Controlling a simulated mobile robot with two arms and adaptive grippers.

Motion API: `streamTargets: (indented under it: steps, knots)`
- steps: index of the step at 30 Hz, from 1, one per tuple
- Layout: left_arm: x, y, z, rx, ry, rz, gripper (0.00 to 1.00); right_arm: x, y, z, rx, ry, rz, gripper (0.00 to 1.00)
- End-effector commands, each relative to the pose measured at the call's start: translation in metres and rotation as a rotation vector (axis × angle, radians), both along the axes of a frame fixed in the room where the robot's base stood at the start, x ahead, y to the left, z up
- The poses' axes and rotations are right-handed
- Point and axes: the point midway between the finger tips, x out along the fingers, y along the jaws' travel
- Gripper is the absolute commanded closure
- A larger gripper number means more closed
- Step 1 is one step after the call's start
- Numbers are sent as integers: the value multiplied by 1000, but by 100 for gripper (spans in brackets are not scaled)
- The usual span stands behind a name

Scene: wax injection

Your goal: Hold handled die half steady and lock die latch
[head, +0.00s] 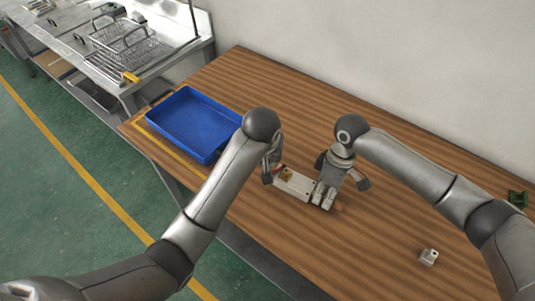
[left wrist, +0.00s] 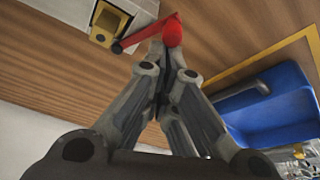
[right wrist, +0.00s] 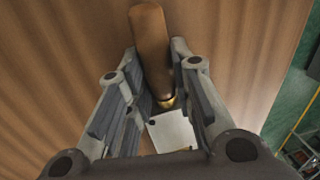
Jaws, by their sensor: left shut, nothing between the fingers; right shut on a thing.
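The metal die (head: 293,184) lies on the wooden table; its near right part is partly hidden by my right gripper (head: 341,184). In the right wrist view, the fingers are shut around the handled die half (right wrist: 172,132), whose brown wooden handle (right wrist: 151,50) sticks out past them. In the left wrist view, a red latch lever (left wrist: 147,36) with a red ball end (left wrist: 173,32) runs beside the die (left wrist: 118,18). My left gripper (left wrist: 172,58) is shut and empty, its tips right at the ball; whether they touch it I cannot tell. I cannot tell whether the latch is locked.
A blue tray (head: 155,124) stands left of the die, behind my left forearm. A small light block (head: 428,257) lies at the right front, and a green object (head: 517,198) sits at the far right. The table (head: 300,105) toward the wall is clear.

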Motion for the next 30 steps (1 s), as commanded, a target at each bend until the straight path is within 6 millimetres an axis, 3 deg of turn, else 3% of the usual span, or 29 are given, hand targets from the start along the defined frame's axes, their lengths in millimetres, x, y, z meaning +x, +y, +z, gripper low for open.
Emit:
streamTargets:
  steps: [7,30]
  knots:
    - [-10,-3,0,0,3,42,100,1,0,1,0,-2,-2,100]
    - [0,-17,0,0,1,38,100,1,0,1,1,-3,-1,100]
